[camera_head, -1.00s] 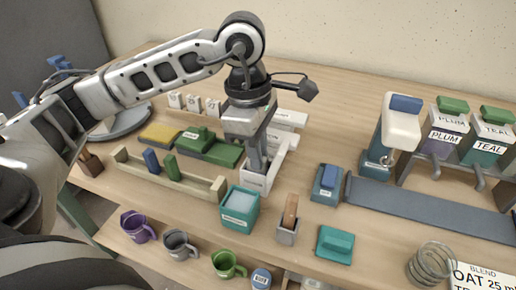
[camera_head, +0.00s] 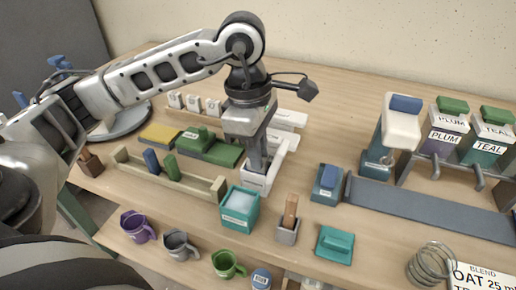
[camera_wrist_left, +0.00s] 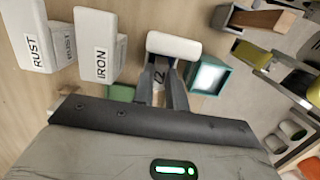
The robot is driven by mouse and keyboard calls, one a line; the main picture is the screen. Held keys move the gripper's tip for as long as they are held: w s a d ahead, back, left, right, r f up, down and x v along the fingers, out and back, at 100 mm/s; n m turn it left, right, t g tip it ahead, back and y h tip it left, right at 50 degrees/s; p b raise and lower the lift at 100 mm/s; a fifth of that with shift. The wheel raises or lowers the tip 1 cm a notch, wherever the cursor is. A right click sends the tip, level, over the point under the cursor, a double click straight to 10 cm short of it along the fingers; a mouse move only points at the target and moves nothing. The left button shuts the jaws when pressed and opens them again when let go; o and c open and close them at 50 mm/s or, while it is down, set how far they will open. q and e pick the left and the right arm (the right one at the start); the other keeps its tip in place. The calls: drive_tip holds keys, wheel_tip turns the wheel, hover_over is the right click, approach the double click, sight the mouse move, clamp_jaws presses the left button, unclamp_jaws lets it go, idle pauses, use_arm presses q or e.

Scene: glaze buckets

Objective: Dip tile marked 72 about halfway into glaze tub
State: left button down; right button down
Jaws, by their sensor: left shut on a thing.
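My left gripper (camera_head: 258,165) points down at the front white tub (camera_head: 262,182), with its fingertips at the tub's opening. In the left wrist view the gripper (camera_wrist_left: 164,88) is shut on a pale tile (camera_wrist_left: 158,82), whose marking looks like 72. The front white tub (camera_wrist_left: 174,45) shows just beyond the fingers. The tile's lower end is hidden, so I cannot tell how deep it sits. Behind are white tubs labelled IRON (camera_wrist_left: 101,50) and RUST (camera_wrist_left: 40,45). My right gripper is not in view.
A teal open box (camera_head: 238,209) stands close in front of the tub. A wooden rack (camera_head: 195,184) with blue and green pieces lies to the left. Several white tiles (camera_head: 193,103) stand behind. A blue-topped block (camera_head: 327,184) and brush holder (camera_head: 287,230) are to the right.

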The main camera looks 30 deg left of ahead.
use_arm(q)
drive_tip(key=shift+r+p, duration=1.65)
drive_tip(key=shift+r, duration=0.9)
drive_tip(key=shift+r+p, duration=0.85)
drive_tip(key=shift+r, duration=0.6)
